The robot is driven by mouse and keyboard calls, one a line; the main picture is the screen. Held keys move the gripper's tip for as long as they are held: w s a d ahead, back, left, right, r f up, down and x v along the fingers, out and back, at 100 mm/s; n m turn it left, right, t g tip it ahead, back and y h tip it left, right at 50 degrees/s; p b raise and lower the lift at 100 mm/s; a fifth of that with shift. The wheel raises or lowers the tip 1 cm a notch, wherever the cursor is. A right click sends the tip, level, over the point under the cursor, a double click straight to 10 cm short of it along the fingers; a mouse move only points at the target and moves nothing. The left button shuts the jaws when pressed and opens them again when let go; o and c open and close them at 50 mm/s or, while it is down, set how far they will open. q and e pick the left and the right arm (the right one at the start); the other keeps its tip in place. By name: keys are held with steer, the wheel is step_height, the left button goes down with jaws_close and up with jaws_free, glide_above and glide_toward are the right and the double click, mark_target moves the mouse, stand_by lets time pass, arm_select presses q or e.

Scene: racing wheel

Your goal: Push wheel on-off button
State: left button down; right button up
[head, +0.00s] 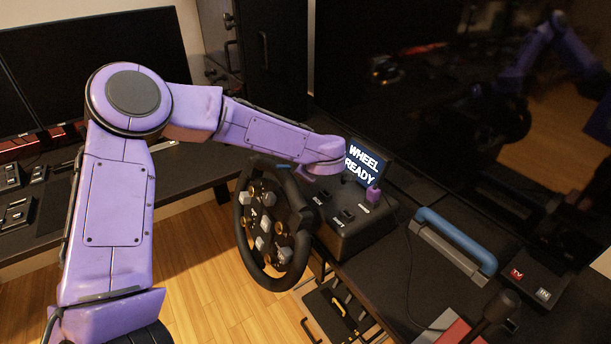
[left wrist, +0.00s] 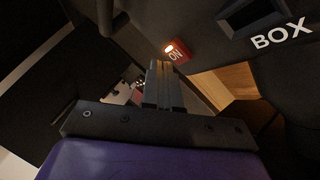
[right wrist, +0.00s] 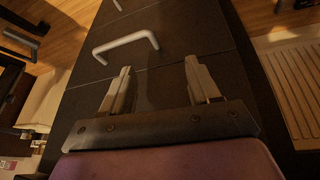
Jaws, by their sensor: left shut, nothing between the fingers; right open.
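The black racing wheel (head: 272,225) is mounted on a dark base (head: 355,232) at the desk edge. A screen (head: 365,165) behind it reads "WHEEL READY". In the left wrist view a small red button (left wrist: 178,50) marked "ON", with a lit spot, sits on a dark housing lettered "BOX". My left gripper (left wrist: 163,66) is shut and empty, its tips just below the button; I cannot tell whether they touch it. In the head view my left arm reaches over the wheel, and its fingers are hidden. My right gripper (right wrist: 158,68) is open and empty.
A blue-handled device (head: 455,245) and a box marked "TV" and "IN" (head: 530,280) stand right of the base. Behind is a large dark screen (head: 470,110). The right wrist view shows a dark panel (right wrist: 170,30) with a white handle (right wrist: 125,43).

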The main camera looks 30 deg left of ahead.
arm_select(q)
step_height(320, 180, up, 6)
steer(key=p, duration=0.7)
